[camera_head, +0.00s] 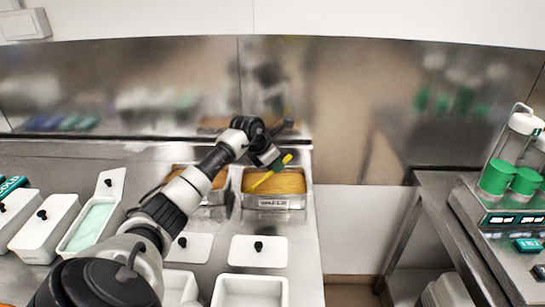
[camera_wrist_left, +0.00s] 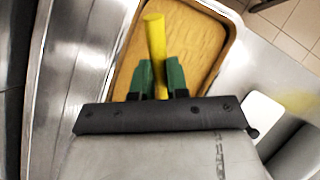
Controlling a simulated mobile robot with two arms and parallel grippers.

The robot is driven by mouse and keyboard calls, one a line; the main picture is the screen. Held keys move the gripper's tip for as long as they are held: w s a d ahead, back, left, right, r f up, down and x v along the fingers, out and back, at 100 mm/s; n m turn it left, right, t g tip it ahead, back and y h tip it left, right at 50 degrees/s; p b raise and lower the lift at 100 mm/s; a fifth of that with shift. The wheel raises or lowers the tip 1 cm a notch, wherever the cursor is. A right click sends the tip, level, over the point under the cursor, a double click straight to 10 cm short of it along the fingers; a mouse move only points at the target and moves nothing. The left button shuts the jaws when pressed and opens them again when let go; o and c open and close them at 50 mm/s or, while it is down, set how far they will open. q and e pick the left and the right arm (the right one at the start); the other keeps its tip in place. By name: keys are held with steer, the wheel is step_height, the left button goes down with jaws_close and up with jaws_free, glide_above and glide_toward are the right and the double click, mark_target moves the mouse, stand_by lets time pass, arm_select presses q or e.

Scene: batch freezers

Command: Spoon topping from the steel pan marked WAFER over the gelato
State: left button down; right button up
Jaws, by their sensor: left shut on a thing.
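The steel pan marked WAFER (camera_head: 272,203) stands on the counter, filled with golden-brown topping (camera_head: 288,184); the topping also shows in the left wrist view (camera_wrist_left: 190,50). My left gripper (camera_head: 280,163) is over the pan's back part, shut on a yellow spoon (camera_head: 263,180). In the left wrist view, the green fingers (camera_wrist_left: 161,82) clasp the yellow handle (camera_wrist_left: 155,35). The spoon slants down to the left over the topping; its bowl cannot be made out. Pale green gelato (camera_head: 92,225) fills an open white tub at the left. My right gripper is out of view.
A second steel pan (camera_head: 216,181) stands left of the WAFER pan, partly behind my left arm. White lidded tubs (camera_head: 45,228) stand at the far left. A white lid (camera_head: 258,251) and an open white tub (camera_head: 250,291) are in front. A gap separates the right table (camera_head: 440,215).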

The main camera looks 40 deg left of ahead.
mark_target(290, 154)
arm_select(q)
steer(key=shift+w+r, duration=0.1)
steer(key=shift+w, duration=0.15)
steer(key=shift+w+d+r+p, duration=0.1)
steer(key=shift+w+r+p, duration=0.15)
steer(key=shift+r+p, duration=0.4)
steer(key=shift+w+d+r+p, duration=0.1)
steer(key=shift+w+r+p, duration=0.15)
steer(key=shift+r, duration=0.55)
steer(key=shift+w+d+r+p, duration=0.1)
steer(key=shift+w+r+p, duration=0.1)
steer(key=shift+r+p, duration=0.45)
steer(key=shift+w+r, duration=0.15)
steer(key=shift+r, duration=0.2)
steer(key=shift+w+d+g+y+p, duration=0.2)
steer(key=shift+w+g+y+p, duration=0.15)
steer(key=shift+g+p, duration=0.4)
steer(key=shift+w+d+g+p, duration=0.2)
steer(key=shift+w+g+p, duration=0.1)
steer(key=shift+w+g, duration=0.25)
steer(key=shift+w+d+y, duration=0.1)
steer(key=shift+w+y, duration=0.15)
steer(key=shift+w, duration=0.05)
steer(key=shift+w+f+g, duration=0.2)
steer(key=shift+g, duration=0.2)
steer(key=shift+w+d+r+g+b, duration=0.1)
steer(key=shift+w+g+b, duration=0.2)
steer(key=shift+b, duration=0.1)
steer(key=shift+s, duration=0.1)
